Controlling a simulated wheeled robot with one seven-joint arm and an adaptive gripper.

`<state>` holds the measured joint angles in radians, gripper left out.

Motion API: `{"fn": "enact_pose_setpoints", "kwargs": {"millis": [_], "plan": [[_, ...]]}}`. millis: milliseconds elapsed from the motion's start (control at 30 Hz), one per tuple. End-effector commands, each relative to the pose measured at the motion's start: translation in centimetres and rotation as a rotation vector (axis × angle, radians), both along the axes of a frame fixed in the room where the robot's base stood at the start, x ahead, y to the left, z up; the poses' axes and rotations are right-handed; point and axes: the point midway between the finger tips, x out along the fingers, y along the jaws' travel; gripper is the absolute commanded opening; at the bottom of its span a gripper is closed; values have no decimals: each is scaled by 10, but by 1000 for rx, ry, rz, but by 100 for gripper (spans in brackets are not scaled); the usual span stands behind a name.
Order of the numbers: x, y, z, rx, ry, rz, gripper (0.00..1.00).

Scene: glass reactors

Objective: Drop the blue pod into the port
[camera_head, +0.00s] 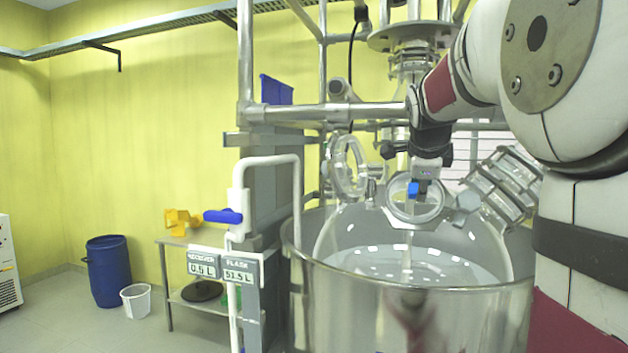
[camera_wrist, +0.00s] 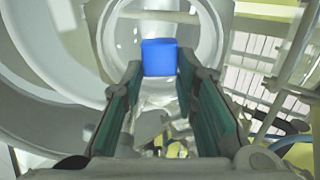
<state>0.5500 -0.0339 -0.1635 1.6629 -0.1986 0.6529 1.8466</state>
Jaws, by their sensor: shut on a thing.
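The blue pod (camera_wrist: 159,58) is between the fingertips of my gripper (camera_wrist: 158,75) in the wrist view, and both fingers are shut on it. In the head view the small blue pod (camera_head: 413,189) shows below my gripper (camera_head: 424,172), in front of the round glass port (camera_head: 415,208) of the vessel. In the wrist view the port's ring (camera_wrist: 205,30) surrounds the pod in the picture. I cannot tell whether the pod is above the opening or partly inside it.
The glass vessel (camera_head: 340,240) sits in a steel jacket (camera_head: 420,320). Another glass neck (camera_head: 503,185) angles up at right, and a round glass flange (camera_head: 348,165) stands at left. Steel frame bars (camera_head: 330,112) and a white pipe with a blue valve handle (camera_head: 222,216) are at left.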

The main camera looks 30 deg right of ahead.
Motion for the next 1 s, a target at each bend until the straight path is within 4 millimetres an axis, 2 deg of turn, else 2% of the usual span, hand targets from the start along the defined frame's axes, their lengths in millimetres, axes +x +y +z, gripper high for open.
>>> {"fn": "enact_pose_setpoints", "kwargs": {"millis": [467, 500, 567, 600, 1000], "plan": [[2, -2, -3, 0, 0, 0, 11], [2, -2, -3, 0, 0, 0, 34], [2, -2, -3, 0, 0, 0, 48], [2, -2, -3, 0, 0, 0, 51], [-2, 2, 3, -1, -2, 0, 51]]}}
